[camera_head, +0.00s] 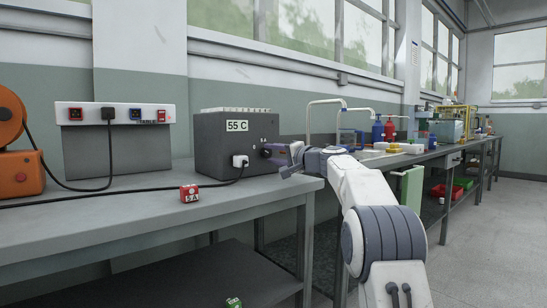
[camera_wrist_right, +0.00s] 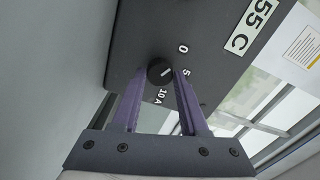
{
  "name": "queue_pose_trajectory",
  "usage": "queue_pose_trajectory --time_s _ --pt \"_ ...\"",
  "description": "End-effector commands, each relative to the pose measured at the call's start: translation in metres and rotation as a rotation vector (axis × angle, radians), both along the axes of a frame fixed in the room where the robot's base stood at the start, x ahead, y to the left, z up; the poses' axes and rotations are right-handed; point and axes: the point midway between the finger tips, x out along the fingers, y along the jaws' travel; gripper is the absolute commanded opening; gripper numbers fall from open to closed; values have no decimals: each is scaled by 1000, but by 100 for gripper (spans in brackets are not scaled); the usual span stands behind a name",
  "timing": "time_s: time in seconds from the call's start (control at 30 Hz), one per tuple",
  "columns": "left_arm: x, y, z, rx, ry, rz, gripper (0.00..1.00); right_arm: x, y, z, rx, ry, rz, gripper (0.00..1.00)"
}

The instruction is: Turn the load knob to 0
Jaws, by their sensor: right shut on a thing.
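The dark grey load box (camera_head: 215,150) stands on the bench and carries a "55 C" label. Its black load knob (camera_wrist_right: 160,70) is on the panel face, with the marks 0, 5 and 10 A printed around it. A short white line on the knob points roughly toward the 5, away from the 0. My right gripper (camera_wrist_right: 160,73) is shut on the knob, its purple fingers on either side. In the head view the right gripper (camera_head: 283,152) reaches the box's right-hand side and largely hides the knob. My left gripper is not in view.
A white plug (camera_head: 240,161) with a black cable sits in the box near the gripper. A red "5 A" block (camera_head: 190,193) lies on the grey bench (camera_head: 110,225). A socket panel (camera_head: 115,140) and orange cable reel (camera_head: 20,170) stand left. Bench front is mostly clear.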

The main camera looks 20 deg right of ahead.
Motion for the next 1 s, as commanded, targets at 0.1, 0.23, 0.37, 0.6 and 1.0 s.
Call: queue_pose_trajectory --time_s 0.1,0.23,0.37,0.6,1.0 --pt "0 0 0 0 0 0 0 0 1 -1 -5 1 3 0" --pt "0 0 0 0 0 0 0 0 1 -1 -5 1 3 0" --pt "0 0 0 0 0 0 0 0 2 -1 -4 1 4 66" --pt "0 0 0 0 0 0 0 0 0 -1 -2 1 2 74" --pt "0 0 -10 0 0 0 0 -36 -14 0 -2 0 -2 74"
